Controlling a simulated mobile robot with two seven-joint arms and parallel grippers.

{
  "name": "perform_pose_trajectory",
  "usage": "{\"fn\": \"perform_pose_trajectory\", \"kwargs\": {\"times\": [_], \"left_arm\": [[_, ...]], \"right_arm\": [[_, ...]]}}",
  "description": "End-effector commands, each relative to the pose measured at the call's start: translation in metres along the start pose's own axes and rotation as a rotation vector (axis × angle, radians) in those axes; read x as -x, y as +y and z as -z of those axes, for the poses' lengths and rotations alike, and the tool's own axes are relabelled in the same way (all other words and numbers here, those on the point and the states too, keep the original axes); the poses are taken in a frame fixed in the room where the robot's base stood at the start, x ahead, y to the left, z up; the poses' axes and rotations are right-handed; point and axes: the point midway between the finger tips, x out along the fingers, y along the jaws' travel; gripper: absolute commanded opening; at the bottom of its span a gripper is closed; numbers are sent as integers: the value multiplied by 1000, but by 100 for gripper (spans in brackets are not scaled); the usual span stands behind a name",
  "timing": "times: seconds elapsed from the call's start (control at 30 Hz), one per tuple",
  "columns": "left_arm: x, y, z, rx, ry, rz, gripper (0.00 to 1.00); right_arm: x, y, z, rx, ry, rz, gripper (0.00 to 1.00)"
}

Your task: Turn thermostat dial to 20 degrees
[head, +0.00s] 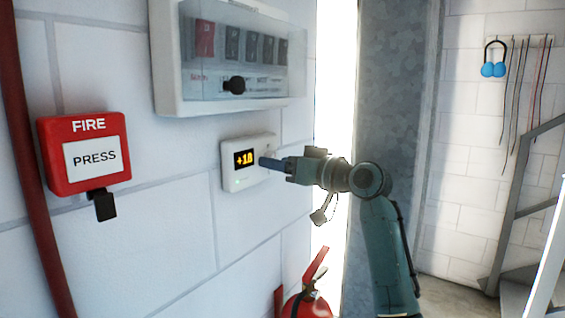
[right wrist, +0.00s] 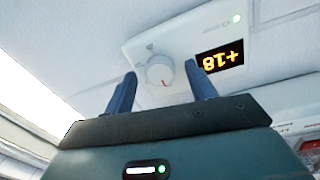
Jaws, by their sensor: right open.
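The two blue fingers of my right gripper (right wrist: 160,90) are open, one on each side of the dial in that picture. I cannot tell whether they touch it. My left gripper is not in view.
A fuse box (head: 170,95) with a clear cover is above the thermostat. A red fire button (head: 60,172) is to the left, beside a red pipe (head: 30,200). A fire extinguisher (head: 306,305) stands below.

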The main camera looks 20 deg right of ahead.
Motion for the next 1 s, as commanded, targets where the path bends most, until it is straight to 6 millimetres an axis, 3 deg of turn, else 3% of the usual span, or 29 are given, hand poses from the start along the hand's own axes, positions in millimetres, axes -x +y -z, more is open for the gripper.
{"fn": "perform_pose_trajectory", "kwargs": {"times": [0.07,0.6,1.0], "left_arm": [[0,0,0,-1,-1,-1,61],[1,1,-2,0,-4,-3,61],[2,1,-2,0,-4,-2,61]], "right_arm": [[0,0,0,0,0,0,55],[0,0,0,0,0,0,12],[1,0,1,-83,-6,-2,12]]}}
